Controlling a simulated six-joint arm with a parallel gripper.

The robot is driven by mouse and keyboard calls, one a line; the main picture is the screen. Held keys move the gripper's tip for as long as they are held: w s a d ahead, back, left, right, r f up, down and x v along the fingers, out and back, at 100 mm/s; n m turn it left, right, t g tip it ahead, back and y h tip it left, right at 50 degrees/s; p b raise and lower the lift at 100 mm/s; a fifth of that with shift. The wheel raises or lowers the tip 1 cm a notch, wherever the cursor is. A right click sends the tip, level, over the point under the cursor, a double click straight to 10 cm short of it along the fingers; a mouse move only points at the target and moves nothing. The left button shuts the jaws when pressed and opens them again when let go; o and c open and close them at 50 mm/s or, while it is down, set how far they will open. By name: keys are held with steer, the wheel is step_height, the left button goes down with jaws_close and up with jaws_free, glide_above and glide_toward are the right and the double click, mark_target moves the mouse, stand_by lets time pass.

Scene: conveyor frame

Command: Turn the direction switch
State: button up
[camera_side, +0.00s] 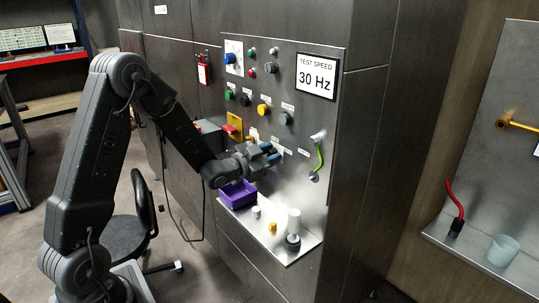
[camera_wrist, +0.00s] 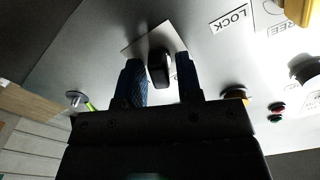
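In the wrist view a black switch knob (camera_wrist: 160,72) stands on a pale label plate on the panel, its bar roughly upright in the picture. The plate's text is not readable, so I cannot confirm it is the direction switch. My gripper (camera_wrist: 158,64) is open, with one blue finger on each side of the knob. A narrow gap shows at each side. In the side view my gripper (camera_side: 272,152) is at the lower part of the grey control panel (camera_side: 330,118), and it hides the knob there.
A yellow button (camera_side: 264,110), a dark knob (camera_side: 285,118) and other buttons sit above my gripper. A green-yellow cable (camera_side: 320,158) is to its right. Below, a shelf (camera_side: 258,236) holds a purple bin (camera_side: 238,194) and a white cylinder (camera_side: 294,222). A LOCK label (camera_wrist: 230,18) shows nearby.

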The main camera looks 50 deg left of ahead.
jaws_close()
steer(key=shift+n, duration=2.5)
steer(key=shift+o, duration=1.1)
jaws_free()
steer(key=shift+s, duration=0.15)
steer(key=s, duration=1.3)
steer(key=shift+s, duration=0.3)
